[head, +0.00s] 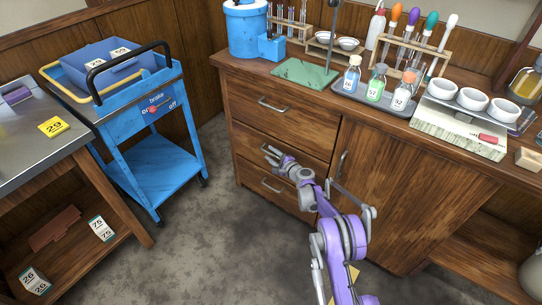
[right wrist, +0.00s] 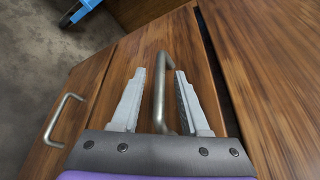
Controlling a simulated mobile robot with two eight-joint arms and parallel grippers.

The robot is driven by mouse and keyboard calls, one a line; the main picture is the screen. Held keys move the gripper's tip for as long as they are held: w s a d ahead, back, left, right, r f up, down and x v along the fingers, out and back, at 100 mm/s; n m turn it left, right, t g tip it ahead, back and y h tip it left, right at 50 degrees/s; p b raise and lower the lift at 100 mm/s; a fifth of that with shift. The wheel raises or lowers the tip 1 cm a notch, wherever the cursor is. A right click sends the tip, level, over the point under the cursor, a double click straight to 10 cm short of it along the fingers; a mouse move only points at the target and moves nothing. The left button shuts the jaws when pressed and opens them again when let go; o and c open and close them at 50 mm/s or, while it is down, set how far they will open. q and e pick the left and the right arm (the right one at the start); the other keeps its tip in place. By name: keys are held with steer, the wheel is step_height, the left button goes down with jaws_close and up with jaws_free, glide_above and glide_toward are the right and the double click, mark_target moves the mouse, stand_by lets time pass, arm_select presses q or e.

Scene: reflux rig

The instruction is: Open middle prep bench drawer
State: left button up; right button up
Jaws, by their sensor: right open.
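The prep bench has a stack of three wooden drawers on its left side. The middle drawer (head: 250,138) has a metal bar handle, partly hidden by my right gripper in the head view. My right gripper (head: 272,155) is at this handle. In the right wrist view, my right gripper (right wrist: 160,75) is open, with the handle (right wrist: 160,88) between its two fingers. A dark gap runs beside the middle drawer's front; I cannot tell whether the drawer is slightly ajar. My left gripper is not in view.
The top drawer handle (head: 273,104) and the bottom drawer handle (head: 271,186) are just above and below. A cupboard door (head: 385,190) is to the right. A blue cart (head: 155,165) stands left, with bare floor between. Bottles and racks stand on the bench top.

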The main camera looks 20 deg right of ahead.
steer(key=shift+w, duration=0.1)
jaws_close()
stand_by(1.4)
